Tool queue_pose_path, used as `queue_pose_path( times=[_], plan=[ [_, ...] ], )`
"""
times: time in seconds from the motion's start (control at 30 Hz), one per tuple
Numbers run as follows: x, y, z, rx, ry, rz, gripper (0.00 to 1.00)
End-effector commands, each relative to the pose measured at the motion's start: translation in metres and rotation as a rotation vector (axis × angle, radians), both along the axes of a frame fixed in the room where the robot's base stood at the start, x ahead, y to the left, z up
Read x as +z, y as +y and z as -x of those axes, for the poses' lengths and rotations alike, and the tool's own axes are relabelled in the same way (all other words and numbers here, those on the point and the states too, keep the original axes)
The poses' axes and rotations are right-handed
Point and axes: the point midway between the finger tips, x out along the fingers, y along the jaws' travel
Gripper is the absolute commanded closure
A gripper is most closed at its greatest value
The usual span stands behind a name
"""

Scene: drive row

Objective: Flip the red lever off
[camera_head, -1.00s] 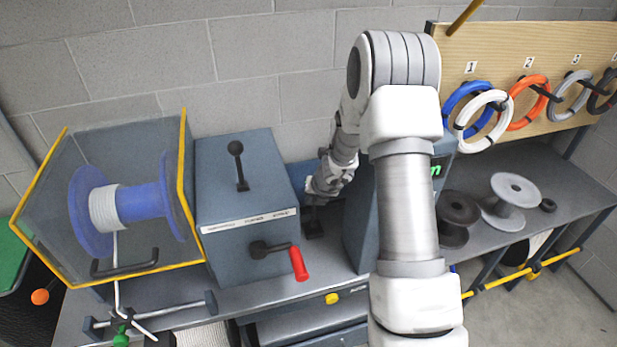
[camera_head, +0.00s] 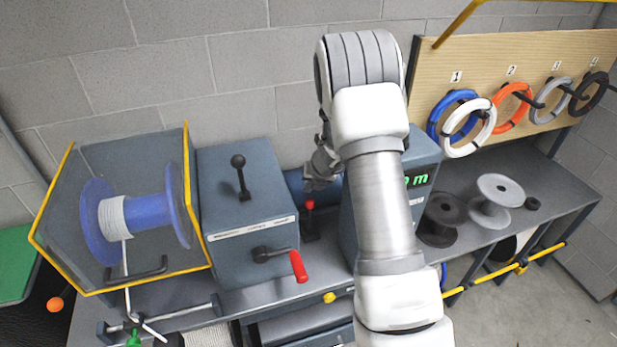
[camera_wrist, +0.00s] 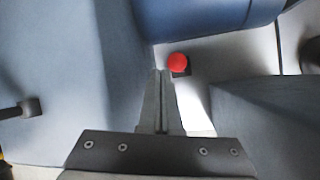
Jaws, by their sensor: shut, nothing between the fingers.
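A small lever with a red knob (camera_head: 309,204) stands on a dark base in the gap between two blue-grey boxes. In the wrist view its round red knob (camera_wrist: 177,62) shows just beyond my fingertips and slightly right of them. My gripper (camera_head: 313,184) is above and close to the knob in the head view; its fingers are partly hard to make out there. In the wrist view my gripper (camera_wrist: 161,74) has its fingers together, with nothing between them. I cannot tell whether they touch the knob. The lever's shaft is hidden under the knob in the wrist view.
The left box (camera_head: 245,207) carries a black lever (camera_head: 241,177) on top and a red-handled crank (camera_head: 298,266) on its front. The display box (camera_head: 418,165) stands close on the right, partly behind my arm. A blue cylinder (camera_head: 296,180) lies behind the gap.

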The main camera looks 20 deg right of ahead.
Motion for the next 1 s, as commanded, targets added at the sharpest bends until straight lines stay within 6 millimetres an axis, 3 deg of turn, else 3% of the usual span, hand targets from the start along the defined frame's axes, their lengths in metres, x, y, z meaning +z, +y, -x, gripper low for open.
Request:
queue_pose_path(
  times=[0.2, 0.77, 0.87, 1.0],
  plan=[
    [0.011, -0.001, -0.006, 0.0, 0.002, 0.0, 1.0],
    [0.014, -0.001, -0.006, 0.01, -0.001, 0.003, 1.0],
    [0.027, 0.005, -0.004, 0.076, -0.018, 0.024, 1.0],
    [0.065, 0.024, 0.008, 0.31, -0.072, 0.107, 1.0]
  ],
)
